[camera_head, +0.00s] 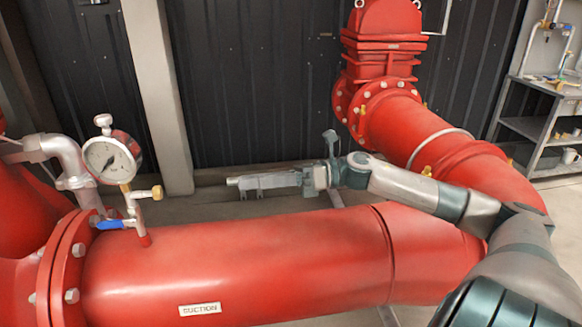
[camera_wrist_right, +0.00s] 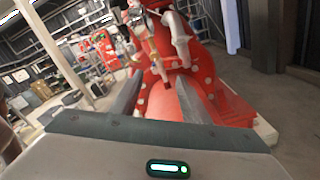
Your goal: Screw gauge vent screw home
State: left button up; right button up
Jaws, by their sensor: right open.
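The pressure gauge (camera_head: 108,158), with a round white dial, stands on a thin stem on the red suction pipe (camera_head: 270,255) at the left of the head view. A brass fitting with a round knob (camera_head: 157,192) sticks out rightward from the stem below the dial. A pale round knob (camera_head: 102,120) sits above the dial. I cannot tell for certain which is the vent screw. My right gripper (camera_head: 232,182) is to the right of the gauge, pointing left, apart from it. In the wrist view its two fingers (camera_wrist_right: 159,77) are open and empty, with the stem beyond them.
A blue lever (camera_head: 109,224) sits at the foot of the stem. A bolted flange (camera_head: 68,270) is at the left. A red valve (camera_head: 385,45) and pipe bend stand behind my right arm. A grey shelf (camera_head: 545,112) is at the far right. Space between gripper and gauge looks clear.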

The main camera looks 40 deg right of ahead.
pick_arm(q)
jog(key=r, duration=0.2)
jog(key=r+b, duration=0.1)
jog(key=r, duration=0.1)
jog(key=shift+w+d, duration=0.1)
jog(key=shift+d, duration=0.1)
pick_arm(e)
jog(key=v, duration=1.7)
jog(key=shift+s, duration=0.25)
pick_arm(q)
jog(key=shift+w, duration=0.25)
pick_arm(e)
jog(key=shift+d+r, duration=0.1)
jog(key=shift+r, duration=0.05)
pick_arm(q)
jog(key=shift+w+f, duration=0.1)
